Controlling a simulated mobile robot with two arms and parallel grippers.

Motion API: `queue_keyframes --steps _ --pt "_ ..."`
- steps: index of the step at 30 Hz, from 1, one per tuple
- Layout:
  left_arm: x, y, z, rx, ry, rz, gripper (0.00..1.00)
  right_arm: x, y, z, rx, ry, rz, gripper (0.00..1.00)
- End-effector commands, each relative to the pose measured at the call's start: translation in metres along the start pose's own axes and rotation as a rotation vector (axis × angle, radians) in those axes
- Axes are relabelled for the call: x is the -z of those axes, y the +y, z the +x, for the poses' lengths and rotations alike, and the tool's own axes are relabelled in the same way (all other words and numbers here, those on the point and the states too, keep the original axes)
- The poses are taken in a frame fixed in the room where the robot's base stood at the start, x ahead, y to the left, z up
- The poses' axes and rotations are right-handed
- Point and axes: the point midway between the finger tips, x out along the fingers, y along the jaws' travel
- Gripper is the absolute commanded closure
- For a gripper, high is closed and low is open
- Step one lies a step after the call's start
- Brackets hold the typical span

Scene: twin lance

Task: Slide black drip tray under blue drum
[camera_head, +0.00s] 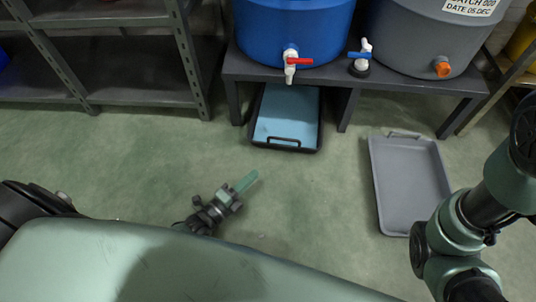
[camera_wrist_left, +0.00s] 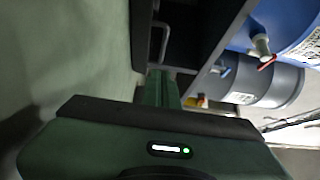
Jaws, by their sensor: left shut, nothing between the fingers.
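The black drip tray (camera_head: 318,141) lies on the floor partly beneath the bench, below the blue drum (camera_head: 262,30). Its front end and wire handle (camera_head: 284,142) stick out past the bench's front edge; its inside looks light blue. Its far end is hidden under the bench. My left gripper (camera_head: 252,180) is shut and empty, in front of the tray and apart from it in the head view. In the left wrist view my left fingers (camera_wrist_left: 160,78) point towards a dark tray handle (camera_wrist_left: 160,40). My right arm shows at the right, but its gripper is out of view.
The bench (camera_head: 405,84) has legs on both sides of the tray. A grey drum (camera_head: 420,40) stands on it. A grey tray (camera_head: 408,180) lies on the floor to the right. Metal shelving (camera_head: 140,105) stands at the left. The floor before the black tray is clear.

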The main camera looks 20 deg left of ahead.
Motion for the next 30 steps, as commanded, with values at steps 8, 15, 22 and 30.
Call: queue_keyframes --steps 8,15,22,30 --pt "0.000 0.001 0.035 0.015 0.002 0.000 1.00 0.007 -0.004 -0.020 0.000 0.001 0.000 0.65" --pt "0.000 0.002 0.088 0.015 0.001 -0.001 1.00 0.017 -0.010 -0.048 0.001 0.001 0.000 0.65" --pt "-0.018 0.002 0.117 0.010 0.001 0.001 1.00 0.026 -0.015 -0.072 0.001 0.001 0.000 0.65" --pt "-0.028 -0.002 0.127 0.008 0.001 0.000 1.00 0.028 -0.016 -0.078 0.001 0.001 0.000 0.65"
